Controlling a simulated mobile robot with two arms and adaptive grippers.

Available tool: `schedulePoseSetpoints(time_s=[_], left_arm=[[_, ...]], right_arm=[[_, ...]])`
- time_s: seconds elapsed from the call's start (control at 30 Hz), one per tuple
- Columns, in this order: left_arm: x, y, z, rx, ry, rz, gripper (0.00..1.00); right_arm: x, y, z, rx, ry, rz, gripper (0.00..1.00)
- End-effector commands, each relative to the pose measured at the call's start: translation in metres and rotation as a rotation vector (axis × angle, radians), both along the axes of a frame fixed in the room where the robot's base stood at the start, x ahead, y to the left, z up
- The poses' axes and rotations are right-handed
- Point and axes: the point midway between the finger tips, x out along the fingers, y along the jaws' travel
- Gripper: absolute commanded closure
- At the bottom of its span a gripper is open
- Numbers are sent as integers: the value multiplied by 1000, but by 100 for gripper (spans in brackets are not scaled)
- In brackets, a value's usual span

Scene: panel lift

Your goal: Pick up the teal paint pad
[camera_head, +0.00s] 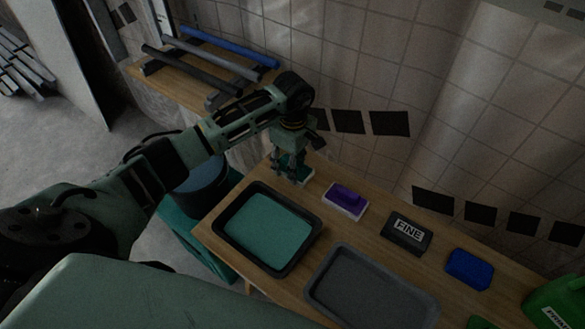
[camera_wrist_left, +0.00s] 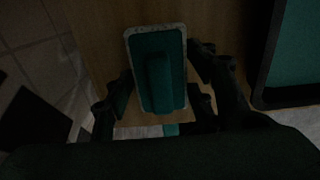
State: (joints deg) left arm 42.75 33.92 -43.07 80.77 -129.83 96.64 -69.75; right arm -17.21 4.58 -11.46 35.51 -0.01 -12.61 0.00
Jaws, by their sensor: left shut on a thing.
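The teal paint pad (camera_head: 304,174) is at the far left part of the wooden table, mostly hidden under my left gripper (camera_head: 290,168) in the head view. In the left wrist view the teal paint pad (camera_wrist_left: 149,44) shows a raised teal handle along its middle and a pale rim. The fingers of my left gripper (camera_wrist_left: 160,84) are on both sides of it, shut on it. I cannot tell whether the pad touches the table or is slightly above it. My right gripper is not in view.
A black tray of teal paint (camera_head: 265,226) lies close in front of the pad. A purple pad (camera_head: 345,199), a dark FINE block (camera_head: 407,232), a blue sponge (camera_head: 469,268) and a grey tray (camera_head: 370,290) lie to the right. The tiled wall (camera_head: 385,80) rises behind the table.

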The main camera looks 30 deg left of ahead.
Motion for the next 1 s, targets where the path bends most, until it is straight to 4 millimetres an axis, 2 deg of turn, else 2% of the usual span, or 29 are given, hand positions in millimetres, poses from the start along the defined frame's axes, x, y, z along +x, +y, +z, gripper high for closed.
schedulePoseSetpoints(time_s=[0.03,0.2,0.47,0.57,0.73,1.0], left_arm=[[0,0,0,0,0,0,62],[0,0,0,0,0,0,76],[0,0,3,1,-1,0,76],[1,1,14,2,-3,0,76],[1,1,50,1,-4,0,76],[-9,-61,82,-1,-2,-6,76]], right_arm=[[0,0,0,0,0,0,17],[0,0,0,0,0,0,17],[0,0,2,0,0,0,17],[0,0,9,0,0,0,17],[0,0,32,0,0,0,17],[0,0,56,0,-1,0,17]])
